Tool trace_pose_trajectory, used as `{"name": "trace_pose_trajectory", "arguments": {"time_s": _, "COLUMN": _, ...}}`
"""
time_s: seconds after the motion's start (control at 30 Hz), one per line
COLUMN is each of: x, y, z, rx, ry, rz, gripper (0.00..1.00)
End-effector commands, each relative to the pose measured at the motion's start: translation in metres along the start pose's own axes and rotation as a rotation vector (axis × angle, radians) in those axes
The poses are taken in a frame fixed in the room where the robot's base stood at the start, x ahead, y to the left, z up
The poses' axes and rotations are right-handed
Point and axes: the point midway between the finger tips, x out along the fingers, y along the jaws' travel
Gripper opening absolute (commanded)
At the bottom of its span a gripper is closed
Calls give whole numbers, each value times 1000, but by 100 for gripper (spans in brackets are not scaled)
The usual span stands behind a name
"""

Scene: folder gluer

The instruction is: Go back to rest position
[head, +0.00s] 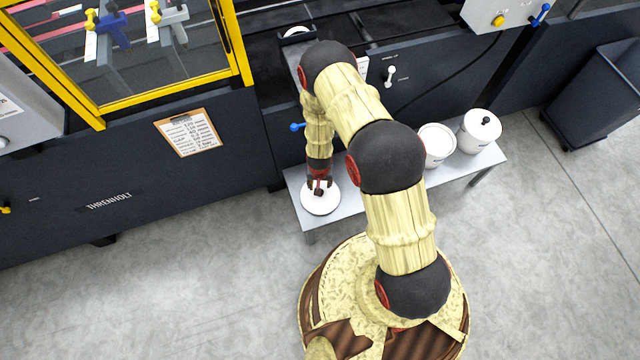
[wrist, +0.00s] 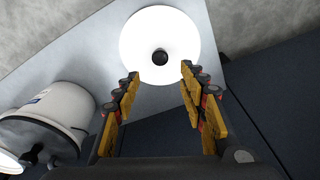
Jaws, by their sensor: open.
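My gripper (head: 318,186) is at the end of my arm, low over the left end of a grey bench. In the wrist view my gripper (wrist: 158,85) is open, its two fingers apart with nothing between them. A round white lid (head: 320,203) with a dark knob lies below it. The lid (wrist: 140,38) with its knob (wrist: 160,57) shows just beyond the fingertips in the wrist view. In the head view my gripper hides part of the lid. Whether the fingers touch the knob cannot be told; they look apart from it.
The dark machine (head: 110,190) runs behind, with a clipboard (head: 188,132). A dark bin (head: 598,95) stands far right. Front floor is clear.

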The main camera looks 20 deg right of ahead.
Motion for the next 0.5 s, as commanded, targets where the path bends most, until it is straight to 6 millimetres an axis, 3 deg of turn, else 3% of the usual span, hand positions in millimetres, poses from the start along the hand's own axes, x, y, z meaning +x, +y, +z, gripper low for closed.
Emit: {"name": "trace_pose_trajectory", "arguments": {"time_s": 0.5, "x": 0, "y": 0, "z": 7, "rx": 0, "ry": -24, "rz": 0, "gripper": 42}}
